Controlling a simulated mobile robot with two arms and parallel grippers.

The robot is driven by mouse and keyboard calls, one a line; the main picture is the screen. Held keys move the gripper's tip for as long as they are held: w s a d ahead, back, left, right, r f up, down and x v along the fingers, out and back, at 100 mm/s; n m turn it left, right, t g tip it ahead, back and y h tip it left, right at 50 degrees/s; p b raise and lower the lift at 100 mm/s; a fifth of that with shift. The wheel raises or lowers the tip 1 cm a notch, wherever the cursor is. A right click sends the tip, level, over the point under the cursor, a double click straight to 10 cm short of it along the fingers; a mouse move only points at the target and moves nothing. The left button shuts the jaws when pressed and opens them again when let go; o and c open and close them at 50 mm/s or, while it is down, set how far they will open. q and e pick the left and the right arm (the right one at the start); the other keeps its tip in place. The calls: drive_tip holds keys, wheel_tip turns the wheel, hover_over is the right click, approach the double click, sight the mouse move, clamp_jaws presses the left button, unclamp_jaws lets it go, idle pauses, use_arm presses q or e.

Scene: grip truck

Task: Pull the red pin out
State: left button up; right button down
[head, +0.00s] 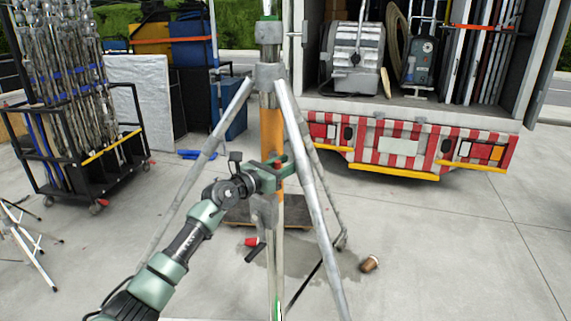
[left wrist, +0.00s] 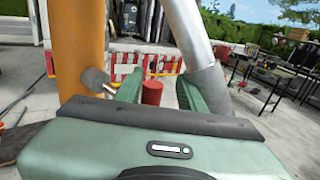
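The red pin (left wrist: 152,92) shows in the left wrist view as a short red cylinder between the two green fingers of my left gripper (left wrist: 160,88). The fingers stand apart, with a visible gap between the pin and the right finger. In the head view my left gripper (head: 281,172) is at the metal tripod stand (head: 303,150), beside its orange centre tube (head: 271,130). I cannot clearly make out the pin there. My right gripper is in neither view.
The stand's legs spread close around my left gripper. A red cup (head: 251,242) and a brown cup (head: 370,264) lie on the pavement. A loaded cart (head: 95,160) stands at left and an open truck (head: 400,150) behind.

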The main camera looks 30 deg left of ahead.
use_arm(q)
drive_tip(key=s+b, duration=0.1)
drive_tip(key=s, duration=0.2)
drive_tip(key=s+a, duration=0.1)
drive_tip(key=s, duration=0.3)
drive_tip(key=shift+a+b, duration=0.2)
drive_tip(key=shift+b, duration=0.2)
drive_tip(key=shift+s, duration=0.35)
